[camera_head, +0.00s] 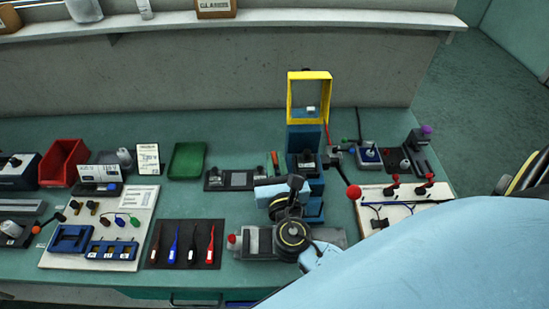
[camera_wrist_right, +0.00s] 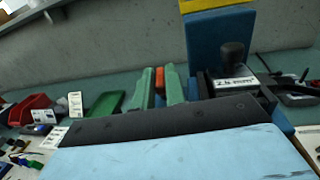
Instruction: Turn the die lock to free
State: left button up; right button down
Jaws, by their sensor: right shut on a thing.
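A blue press (camera_head: 305,140) with a yellow guard frame (camera_head: 309,75) stands at the back middle of the bench. A small orange-red handle (camera_head: 274,157), which looks like the die lock's lever, stands just left of the press. In the wrist view the orange handle (camera_wrist_right: 160,76) is between the green fingers of my right gripper (camera_wrist_right: 159,88), which is shut on it. In the head view my right gripper (camera_head: 276,172) is at this handle, with its wrist hiding the lower press. I cannot read the lock's markings. My left gripper is not in view.
A black knob (camera_wrist_right: 233,56) on a labelled block stands right of the fingers. A dark plate with blocks (camera_head: 230,180) and a green tray (camera_head: 187,160) lie left. A white board with red-knobbed levers (camera_head: 405,195) is right. Screwdrivers (camera_head: 183,245) lie in front left.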

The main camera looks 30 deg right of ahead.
jog(key=shift+d+r+n+t+y, duration=0.15)
jog(key=shift+n+t+y, duration=0.35)
jog(key=shift+y, duration=0.4)
jog(key=shift+n+y, duration=1)
jog(key=shift+y, duration=0.4)
jog(key=c, duration=1.4)
grip_release()
jog(key=shift+c, duration=0.2)
jog(key=shift+s, duration=0.1)
jog(key=s+a+b, duration=0.2)
jog(key=s+b, duration=0.1)
jog(key=s, duration=1)
